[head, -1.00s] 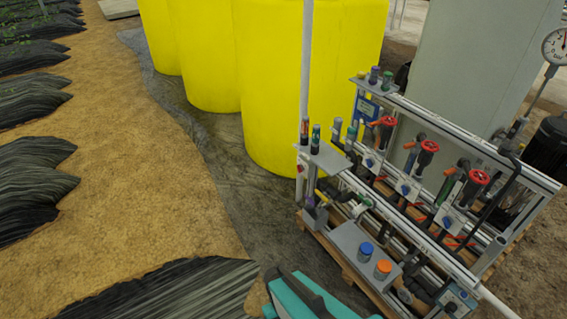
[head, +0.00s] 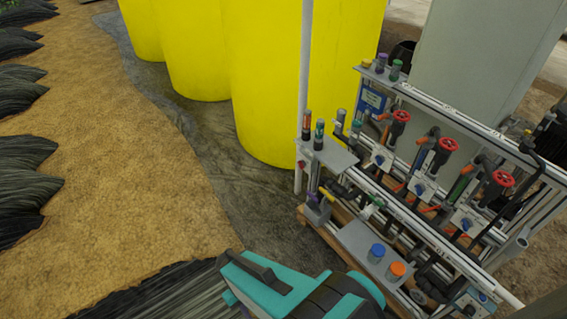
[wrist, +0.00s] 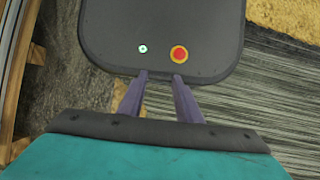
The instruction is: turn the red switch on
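No part is clearly readable as the red switch in the head view. A small red spot (head: 301,163) shows on the near left end of the skid, by the white post, too small to tell what it is. My gripper (wrist: 160,77) shows in the wrist view with its two purple-grey fingers apart and nothing between them. It is away from the skid, over a dark rounded panel that looks like part of my own body.
The pipe skid (head: 408,213) stands at right with several red handwheels (head: 448,145), blue knobs (head: 420,189) and a shelf with blue and orange caps (head: 396,269). Yellow tanks (head: 270,90) stand behind its left end. Bare brown ground (head: 130,190) is free at left.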

